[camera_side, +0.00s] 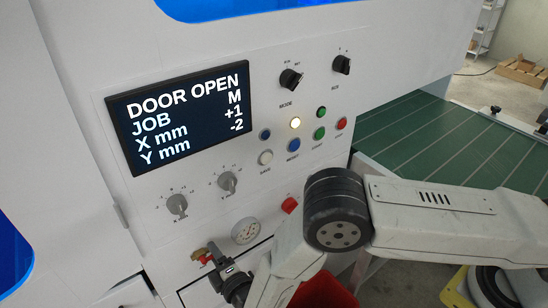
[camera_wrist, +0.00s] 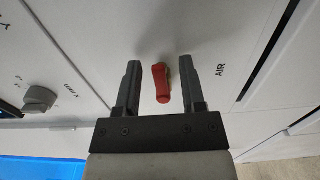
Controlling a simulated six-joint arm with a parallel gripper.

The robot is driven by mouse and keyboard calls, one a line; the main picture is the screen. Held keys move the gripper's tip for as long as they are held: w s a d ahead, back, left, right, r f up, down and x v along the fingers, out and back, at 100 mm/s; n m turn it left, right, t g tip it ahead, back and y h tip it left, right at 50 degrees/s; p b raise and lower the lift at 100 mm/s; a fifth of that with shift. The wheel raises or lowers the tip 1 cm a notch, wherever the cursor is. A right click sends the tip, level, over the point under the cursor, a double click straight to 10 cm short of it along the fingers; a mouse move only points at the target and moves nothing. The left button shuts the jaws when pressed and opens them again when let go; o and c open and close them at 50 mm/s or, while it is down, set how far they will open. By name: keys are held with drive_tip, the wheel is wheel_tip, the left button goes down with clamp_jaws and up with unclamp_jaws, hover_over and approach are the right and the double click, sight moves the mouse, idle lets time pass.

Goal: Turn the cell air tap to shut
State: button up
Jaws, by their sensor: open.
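The air tap's red lever (camera_wrist: 161,83) sits on the white panel beside the "AIR" label (camera_wrist: 221,70). In the side view the tap's red lever (camera_side: 206,259) and brass body show low on the panel, left of the gauge. My gripper (camera_wrist: 162,80) is open, with one dark finger on each side of the lever. Gaps show between the lever and both fingers, wider on the left. In the side view my gripper (camera_side: 220,268) is just in front of the tap and partly hides it.
A round gauge (camera_side: 245,231) is close to the right of the tap. Two grey dials (camera_side: 177,205) and the lit screen (camera_side: 180,112) are above. A red part (camera_side: 289,204) sticks out near my arm. A green conveyor (camera_side: 440,140) lies at the right.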

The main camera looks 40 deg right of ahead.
drive_tip(key=shift+w, duration=0.2)
drive_tip(key=shift+c, duration=0.2)
clamp_jaws()
